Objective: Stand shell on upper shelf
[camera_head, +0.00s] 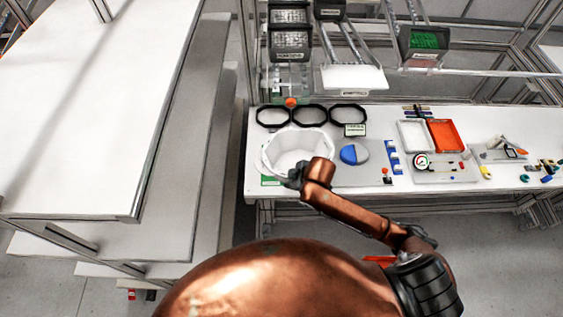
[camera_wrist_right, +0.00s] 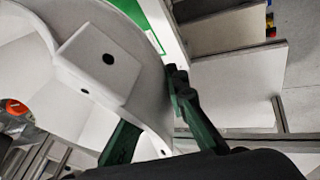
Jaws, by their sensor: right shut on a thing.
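The white helmet shell (camera_head: 300,147) is at the left end of the workbench in the head view, its hollow side facing up toward the camera. My right gripper (camera_head: 297,178) is at the shell's near rim and shut on it. In the right wrist view the shell (camera_wrist_right: 110,55) fills the upper left, and the dark green fingers of my right gripper (camera_wrist_right: 155,125) lie on either side of its wall. I cannot tell whether the shell touches the bench. My left gripper is not in view. A white shelf unit (camera_head: 90,110) with stacked boards stands at the left.
Several black rings (camera_head: 310,115) lie behind the shell on the workbench (camera_head: 380,180). A blue and grey disc (camera_head: 354,153), an orange tray (camera_head: 445,135) and small tools lie to the right. Bins (camera_head: 290,42) hang above. The shelf unit's top board is bare where seen.

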